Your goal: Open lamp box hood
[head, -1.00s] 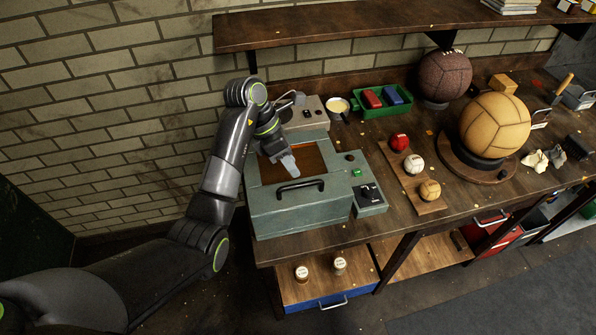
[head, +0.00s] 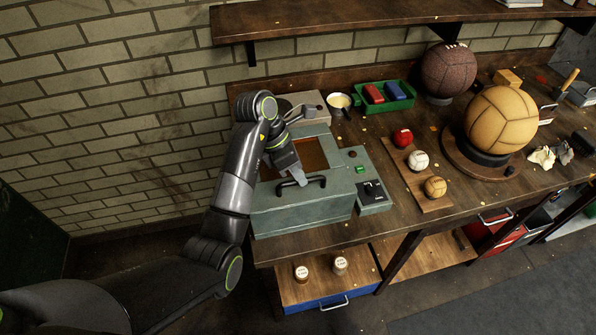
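The lamp box (head: 305,212) is a grey-green metal case at the left end of the workbench. Its hood has an amber window (head: 312,153) on top and a black bar handle (head: 313,183) at the front edge. The hood looks down. My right gripper is not in view.
A control panel (head: 371,193) sits at the box's right. A board (head: 421,178) with three small balls, a green tray (head: 385,103) and a large tan ball (head: 497,120) on a stand occupy the bench. A shelf (head: 400,22) hangs above the bench.

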